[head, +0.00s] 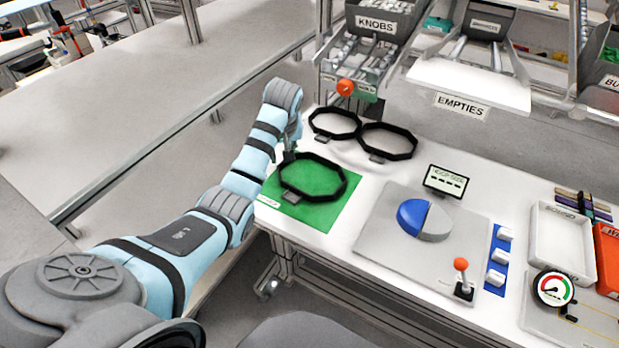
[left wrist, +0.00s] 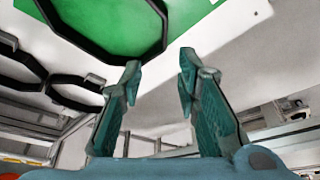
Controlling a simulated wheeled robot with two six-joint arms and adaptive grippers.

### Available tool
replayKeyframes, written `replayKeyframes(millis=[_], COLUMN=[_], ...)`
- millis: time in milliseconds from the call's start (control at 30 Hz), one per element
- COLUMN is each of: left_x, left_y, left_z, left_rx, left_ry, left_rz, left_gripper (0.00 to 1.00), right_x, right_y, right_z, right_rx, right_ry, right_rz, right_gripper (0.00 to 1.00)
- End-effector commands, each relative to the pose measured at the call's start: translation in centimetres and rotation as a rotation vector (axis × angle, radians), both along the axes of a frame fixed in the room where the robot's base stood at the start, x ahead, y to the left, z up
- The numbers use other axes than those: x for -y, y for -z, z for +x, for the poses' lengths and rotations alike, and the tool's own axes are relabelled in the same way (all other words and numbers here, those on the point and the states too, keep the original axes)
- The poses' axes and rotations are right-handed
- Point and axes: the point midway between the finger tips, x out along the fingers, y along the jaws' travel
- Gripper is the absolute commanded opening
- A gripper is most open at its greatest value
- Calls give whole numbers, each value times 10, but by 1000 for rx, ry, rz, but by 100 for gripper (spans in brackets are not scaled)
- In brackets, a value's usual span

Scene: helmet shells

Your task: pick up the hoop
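A black octagonal hoop (head: 346,181) with a small grey tab lies on the green mat (head: 318,214) at the table's left end. My left gripper (head: 289,156) is at the hoop's far left edge in the head view, partly hidden by its own arm. In the left wrist view the two fingers (left wrist: 160,66) are spread with nothing between them. The hoop (left wrist: 84,46) and green mat (left wrist: 105,22) show beyond the fingertips, toward the top. I cannot tell whether a finger touches the hoop. My right gripper is not in view.
Two more black hoops (head: 388,156) (head: 311,122) lie behind the mat, side by side. A grey panel with a blue-and-grey disc (head: 411,216), a small screen (head: 446,181) and a red-knobbed lever (head: 461,265) stands to the right. Bins labelled KNOBS (head: 375,22) and an EMPTIES chute (head: 470,80) are at the back.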

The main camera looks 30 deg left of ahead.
Motion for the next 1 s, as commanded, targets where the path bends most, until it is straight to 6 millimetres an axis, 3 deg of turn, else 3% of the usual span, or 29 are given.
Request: replayKeyframes(millis=[33,200,367,567,833,1000], left_x=[-3,-15,-21,-31,-33,-33], left_y=[17,58,76,114,118,118], left_z=[2,13,17,19,22,22], left_rx=[-6,-4,-2,-2,0,0], left_ry=[-1,2,3,4,5,5], left_rz=[-1,0,1,0,1,1], left_gripper=[30,30,30,30,30,3], right_x=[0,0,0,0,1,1], right_y=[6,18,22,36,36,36], right_z=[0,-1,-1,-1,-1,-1], right_rx=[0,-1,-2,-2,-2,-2], right_ry=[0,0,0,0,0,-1], right_rz=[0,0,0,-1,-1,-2], right_gripper=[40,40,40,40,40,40])
